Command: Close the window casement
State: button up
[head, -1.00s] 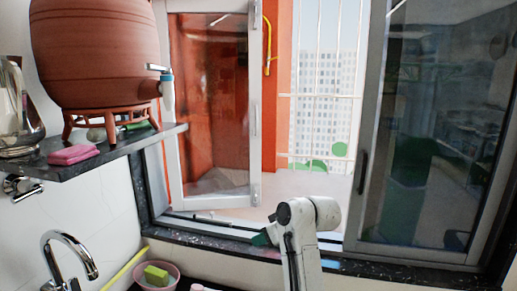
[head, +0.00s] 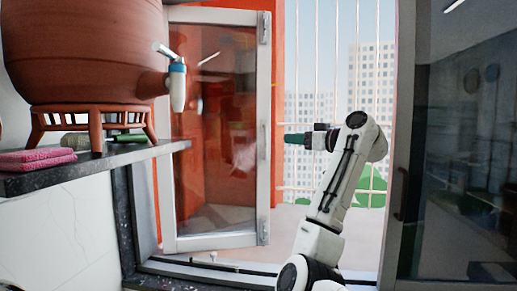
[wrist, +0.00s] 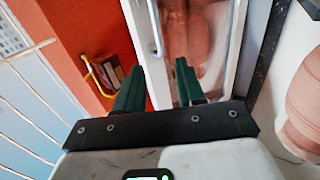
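The window casement (head: 264,190) is a white-framed glass panel left of the opening, standing ajar. Its right upright carries a slim handle. My gripper (head: 290,139) is just right of that upright in the head view, at about mid-height, pointing left. In the wrist view the two green fingers of my gripper (wrist: 156,76) are apart with nothing held between them. The casement's white upright (wrist: 143,45) and handle (wrist: 157,28) lie ahead of them. I cannot tell whether the fingers touch the casement.
A clay waterpot (head: 85,50) with a tap stands on a dark shelf (head: 110,162) at the left, near the casement. A dark glass panel (head: 465,150) fills the right side. White bars (head: 334,70) cross the opening behind my arm.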

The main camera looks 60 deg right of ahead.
aim_at(269, 135)
jog(key=shift+p+x, duration=1.75)
jog(key=shift+x, duration=3.9)
jog(key=shift+r, duration=0.1)
jog(key=shift+c, duration=0.3)
grip_shut()
